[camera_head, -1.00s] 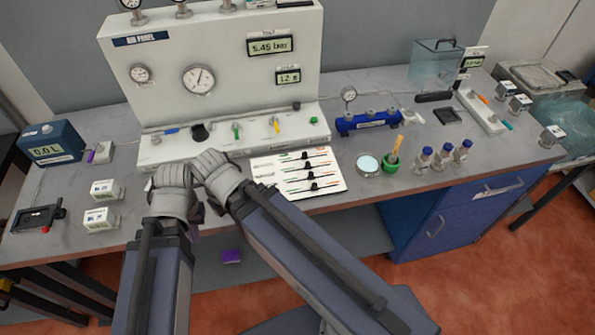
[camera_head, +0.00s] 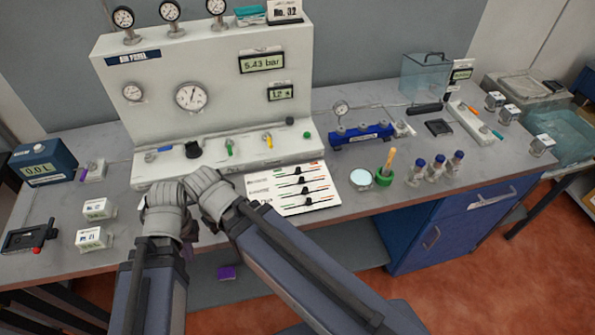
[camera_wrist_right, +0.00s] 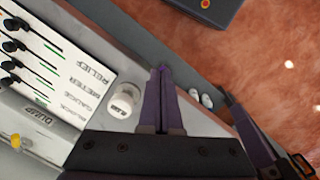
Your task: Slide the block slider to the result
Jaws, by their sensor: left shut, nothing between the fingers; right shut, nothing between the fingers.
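The white slider card (camera_head: 262,206) lies at the front middle of the bench, with several rows of black knobs on tracks. In the right wrist view the card (camera_wrist_right: 76,42) shows labels upside down, including RELIEF, METER and one that seems to read BLOCK. The row nearest the air panel, apparently the block slider (camera_wrist_right: 5,82), has its knob near the left picture edge. My left gripper (camera_head: 164,200) is left of the card; its fingertips are hidden. My right gripper (camera_head: 208,192) is beside it, just left of the card. Its dark fingers (camera_wrist_right: 163,75) are shut and empty.
A white cylinder (camera_wrist_right: 125,100) stands beside my right fingers. The air panel (camera_head: 115,85) rises behind, reading 5.43 bar. The bench's front edge runs beneath my arms.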

